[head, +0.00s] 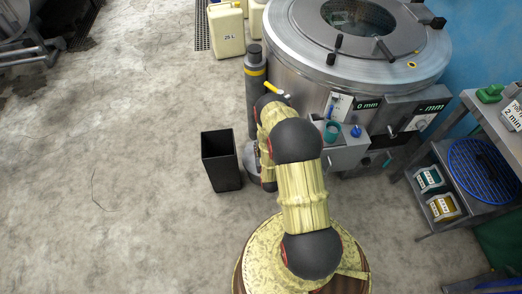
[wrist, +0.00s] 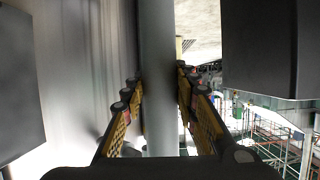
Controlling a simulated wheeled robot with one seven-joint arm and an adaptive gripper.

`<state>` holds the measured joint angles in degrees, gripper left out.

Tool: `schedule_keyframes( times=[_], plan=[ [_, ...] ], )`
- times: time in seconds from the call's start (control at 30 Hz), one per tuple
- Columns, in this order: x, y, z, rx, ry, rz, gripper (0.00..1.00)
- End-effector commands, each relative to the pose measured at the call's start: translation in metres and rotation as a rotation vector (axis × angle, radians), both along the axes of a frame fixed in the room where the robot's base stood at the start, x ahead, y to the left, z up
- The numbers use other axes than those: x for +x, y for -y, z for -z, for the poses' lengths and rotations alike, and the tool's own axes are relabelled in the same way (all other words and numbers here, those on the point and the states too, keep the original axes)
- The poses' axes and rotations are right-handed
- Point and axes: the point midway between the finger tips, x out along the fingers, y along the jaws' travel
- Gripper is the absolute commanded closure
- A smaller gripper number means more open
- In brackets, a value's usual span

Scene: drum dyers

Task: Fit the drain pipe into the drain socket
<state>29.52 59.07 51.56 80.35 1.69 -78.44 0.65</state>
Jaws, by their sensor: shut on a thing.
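A grey pipe (wrist: 157,45) runs between the two yellow-padded fingers of my gripper (wrist: 157,88) in the wrist view, and the gripper is shut on it. In the head view a grey upright pipe (head: 253,105) with a yellow band and a dark top stands beside the steel drum machine, just left of my arm. I take it to be the drain pipe. My arm hides the gripper in the head view. A grey rounded piece (head: 252,150) shows near the pipe's foot, partly behind my arm. I cannot tell whether it is the drain socket.
A black open bin (head: 221,160) stands left of my arm. The drum machine (head: 346,70) is behind it, with a control box (head: 343,150) on its front. A yellowish canister (head: 226,30) stands at the back. A metal shelf (head: 462,180) is right.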

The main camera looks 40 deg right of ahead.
Motion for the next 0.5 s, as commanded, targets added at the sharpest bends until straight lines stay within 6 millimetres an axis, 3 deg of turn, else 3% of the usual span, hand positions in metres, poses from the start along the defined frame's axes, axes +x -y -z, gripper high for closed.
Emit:
schedule_keyframes(
  times=[0.5],
  plan=[
    [0.012, 0.016, 0.0, -0.001, 0.003, 0.001, 1.0]
  ],
)
